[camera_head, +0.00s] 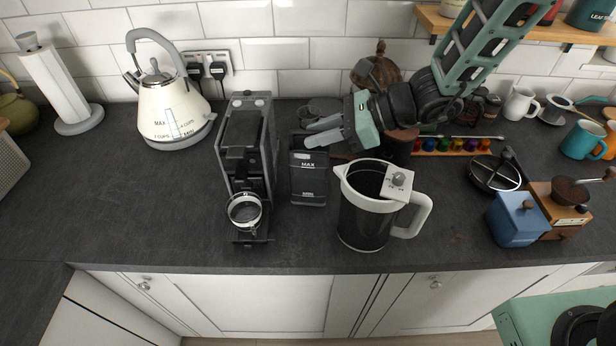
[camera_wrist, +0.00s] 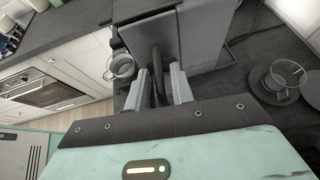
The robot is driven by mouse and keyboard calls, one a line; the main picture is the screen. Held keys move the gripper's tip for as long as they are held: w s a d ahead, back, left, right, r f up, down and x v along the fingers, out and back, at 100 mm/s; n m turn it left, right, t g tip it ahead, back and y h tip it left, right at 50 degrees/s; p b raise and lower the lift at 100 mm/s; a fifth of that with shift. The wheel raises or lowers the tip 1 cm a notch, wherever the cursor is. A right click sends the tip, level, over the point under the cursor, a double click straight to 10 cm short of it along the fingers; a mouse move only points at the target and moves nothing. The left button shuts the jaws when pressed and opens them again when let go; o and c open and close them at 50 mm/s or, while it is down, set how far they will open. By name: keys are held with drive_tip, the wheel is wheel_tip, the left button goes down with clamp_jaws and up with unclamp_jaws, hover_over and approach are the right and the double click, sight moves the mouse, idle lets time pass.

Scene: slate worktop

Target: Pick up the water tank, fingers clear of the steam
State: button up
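The water tank (camera_head: 309,180) is a dark, see-through upright container with MAX and MIN marks. It stands on the worktop just right of the coffee machine (camera_head: 246,150). My gripper (camera_head: 316,132) is at the tank's top from the right, its two fingers apart and pointing left. In the wrist view, a dark upright handle-like bar (camera_wrist: 158,75) stands between the fingers of my gripper (camera_wrist: 161,88), with the grey tank body (camera_wrist: 150,38) behind it. I cannot tell whether either finger touches the bar. No steam shows clearly.
A dark jug with a white rim and handle (camera_head: 362,218) stands close to the tank's right front. A cream kettle (camera_head: 170,110) is at the back left. A glass cup (camera_wrist: 287,75) sits behind the tank. The worktop left of the machine is clear.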

clamp_jaws()
drive_tip(key=shift+r, duration=0.1)
drive_tip(key=shift+r+p, duration=1.25)
drive_tip(key=shift+r, duration=0.7)
